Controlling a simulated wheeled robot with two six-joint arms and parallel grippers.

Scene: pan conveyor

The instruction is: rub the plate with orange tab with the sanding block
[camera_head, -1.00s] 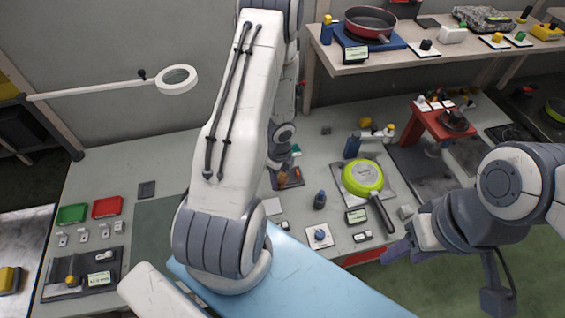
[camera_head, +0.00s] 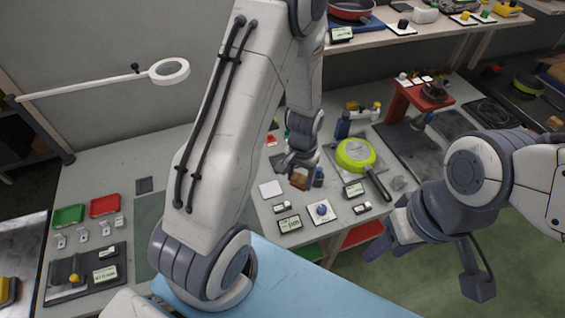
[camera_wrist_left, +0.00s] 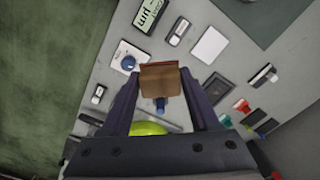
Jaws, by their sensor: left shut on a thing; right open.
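My left gripper (camera_head: 298,172) is shut on a brown sanding block (camera_wrist_left: 160,80). The block is held above the bench between both fingers and also shows in the head view (camera_head: 300,181). A small red-orange piece (camera_head: 271,140) lies behind my left gripper. It is too small to tell whether it is the orange tab of a plate. A pale square plate (camera_head: 270,189) lies on the bench just left of the block, with no orange tab visible on it. My right gripper (camera_head: 383,244) is open and empty, in front of the bench's right part.
A green pan (camera_head: 354,153) with a dark handle lies right of my left gripper. A blue-knobbed pad (camera_head: 321,211) and small displays (camera_head: 289,224) are on the near bench. A red stand (camera_head: 415,100) is farther right. Red and green trays (camera_head: 104,206) are at left.

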